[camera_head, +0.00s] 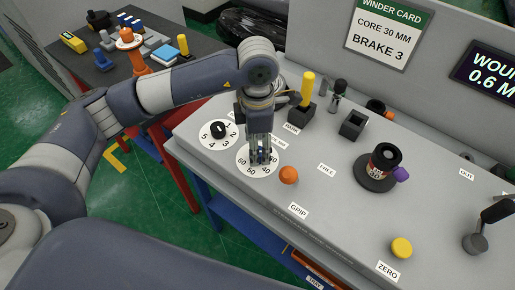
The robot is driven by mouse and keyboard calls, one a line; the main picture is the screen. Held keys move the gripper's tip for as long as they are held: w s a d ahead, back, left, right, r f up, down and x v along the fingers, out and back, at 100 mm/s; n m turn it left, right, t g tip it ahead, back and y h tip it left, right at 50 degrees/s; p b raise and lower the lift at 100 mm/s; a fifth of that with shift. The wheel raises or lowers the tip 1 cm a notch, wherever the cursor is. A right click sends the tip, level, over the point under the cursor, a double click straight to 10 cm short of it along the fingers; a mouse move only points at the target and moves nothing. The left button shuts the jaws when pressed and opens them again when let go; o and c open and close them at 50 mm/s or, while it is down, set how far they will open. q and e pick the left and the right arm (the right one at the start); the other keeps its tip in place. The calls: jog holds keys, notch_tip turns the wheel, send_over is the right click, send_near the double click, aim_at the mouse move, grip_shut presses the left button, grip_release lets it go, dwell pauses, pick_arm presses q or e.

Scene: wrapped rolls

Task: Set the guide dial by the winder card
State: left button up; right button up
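The winder card (388,32) on the back panel reads CORE 30 MM and BRAKE 3. A white dial plate (243,162) with numbers including 40, 50 and 60 lies on the grey bench top. My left gripper (260,158) points down over this plate and hides its middle, so its knob and setting cannot be seen. Whether its fingers are closed on a knob cannot be told. To its left is another white dial (206,138) with single digits and a black knob (218,130). The dials' name labels are mostly covered. My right gripper is not in view.
Close by are an orange knob (289,175) and a yellow-handled lever (308,90). A dark spool holder (376,181), a yellow button (402,247) and a crank (476,242) stand to the right. A display (489,75) reads WOUND 0.6 M. A side table (97,79) holds small parts.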

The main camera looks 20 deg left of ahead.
pick_arm(q)
notch_tip(320, 180, up, 9)
dwell(0.3)
dwell(0.5)
